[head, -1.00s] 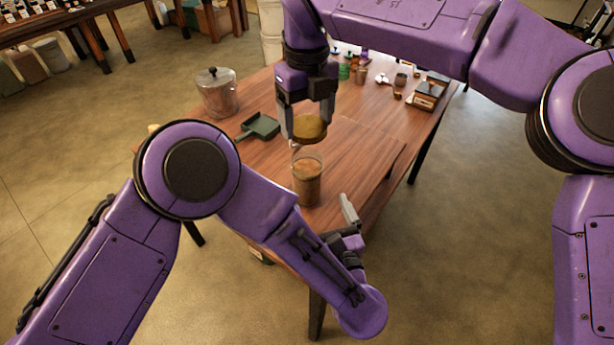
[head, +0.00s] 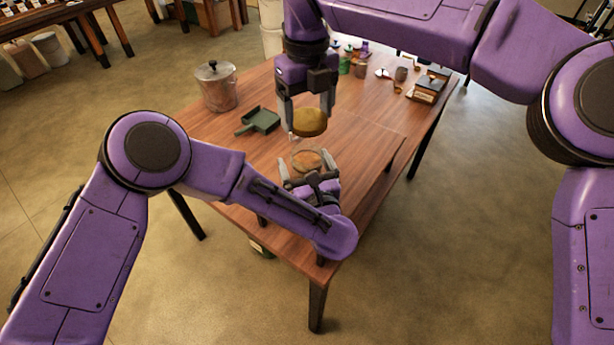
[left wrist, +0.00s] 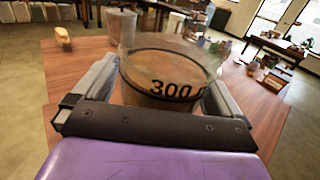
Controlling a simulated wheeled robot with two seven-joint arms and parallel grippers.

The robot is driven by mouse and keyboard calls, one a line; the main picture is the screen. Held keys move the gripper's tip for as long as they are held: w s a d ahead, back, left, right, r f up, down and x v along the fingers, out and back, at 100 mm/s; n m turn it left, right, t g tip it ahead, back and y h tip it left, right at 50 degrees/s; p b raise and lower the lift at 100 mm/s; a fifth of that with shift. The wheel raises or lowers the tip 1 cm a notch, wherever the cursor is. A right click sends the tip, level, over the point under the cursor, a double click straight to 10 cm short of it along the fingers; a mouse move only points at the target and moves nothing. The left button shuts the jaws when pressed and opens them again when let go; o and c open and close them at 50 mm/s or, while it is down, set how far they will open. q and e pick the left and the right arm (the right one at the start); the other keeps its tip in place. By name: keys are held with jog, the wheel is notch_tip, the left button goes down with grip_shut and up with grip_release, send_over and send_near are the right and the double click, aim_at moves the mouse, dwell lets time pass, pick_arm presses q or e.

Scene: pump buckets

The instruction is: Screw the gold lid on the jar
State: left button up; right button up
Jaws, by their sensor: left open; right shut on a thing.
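The gold lid (head: 310,122) is held by my right gripper (head: 308,115), which is shut on it above the table. The glass jar (head: 306,160) with brown contents stands upright on the table below the lid, its top open. My left gripper (head: 309,170) is open, with one finger on each side of the jar. The gripper hides the jar's lower part in the head view. In the left wrist view my left gripper's fingers (left wrist: 160,90) flank the jar; I cannot tell if they touch it.
A lidded glass canister (head: 217,88) and a dark green dustpan-like scoop (head: 261,121) stand to the left on the wooden table (head: 370,135). The right middle of the table is clear.

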pick_arm(q)
jog(key=c, duration=1.5)
pick_arm(e)
jog(key=shift+w+a+f, duration=0.1)
jog(key=shift+f, duration=2.35)
jog(key=shift+f, duration=0.1)
jog(key=shift+f, duration=0.8)
jog(key=shift+f, duration=0.5)
